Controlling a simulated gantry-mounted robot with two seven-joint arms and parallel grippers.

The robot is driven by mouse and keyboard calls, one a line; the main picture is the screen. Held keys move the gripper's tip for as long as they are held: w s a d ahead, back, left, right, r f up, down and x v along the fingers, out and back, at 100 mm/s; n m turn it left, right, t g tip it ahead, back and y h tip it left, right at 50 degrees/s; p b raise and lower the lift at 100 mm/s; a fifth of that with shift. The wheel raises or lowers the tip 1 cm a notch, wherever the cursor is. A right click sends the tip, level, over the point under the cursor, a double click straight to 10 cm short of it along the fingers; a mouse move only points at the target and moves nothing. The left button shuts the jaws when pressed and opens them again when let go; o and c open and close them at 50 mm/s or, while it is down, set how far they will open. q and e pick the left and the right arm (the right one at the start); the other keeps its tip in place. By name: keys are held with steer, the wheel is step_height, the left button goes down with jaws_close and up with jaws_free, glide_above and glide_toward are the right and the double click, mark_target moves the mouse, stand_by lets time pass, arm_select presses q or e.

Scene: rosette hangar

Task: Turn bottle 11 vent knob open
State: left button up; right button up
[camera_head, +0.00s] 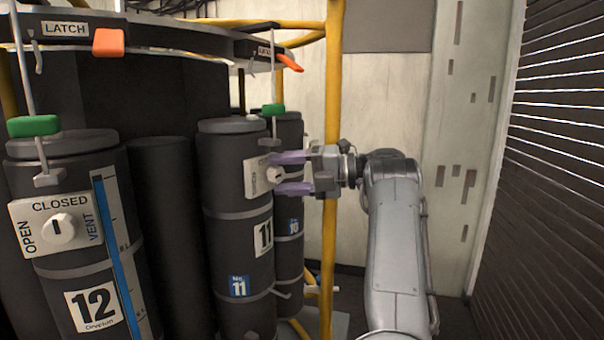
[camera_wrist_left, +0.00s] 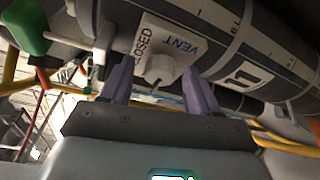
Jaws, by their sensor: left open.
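Bottle 11 (camera_head: 237,220) is a dark upright cylinder with a blue "No. 11" label. Its white vent plate (camera_head: 252,180) carries a round white knob (camera_head: 273,174). My left gripper (camera_head: 279,173) is open, with one purple finger above and one below the knob. In the left wrist view, the knob (camera_wrist_left: 160,68) sits between the tips of the spread fingers (camera_wrist_left: 156,76), with a gap at each side. CLOSED and VENT show on the plate (camera_wrist_left: 154,40); the OPEN word is hidden. I cannot tell which word the knob points to. My right gripper is not in view.
Bottle 12 (camera_head: 70,255) stands at left with its own knob plate. Bottle 10 (camera_head: 290,232) is just behind bottle 11. A yellow post (camera_head: 333,75) rises near my wrist. Free floor lies at right.

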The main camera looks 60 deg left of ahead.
arm_select(q)
steer(key=v, duration=1)
steer(key=shift+w+p, duration=0.2)
steer(key=shift+p, duration=0.25)
steer(key=shift+d, duration=0.15)
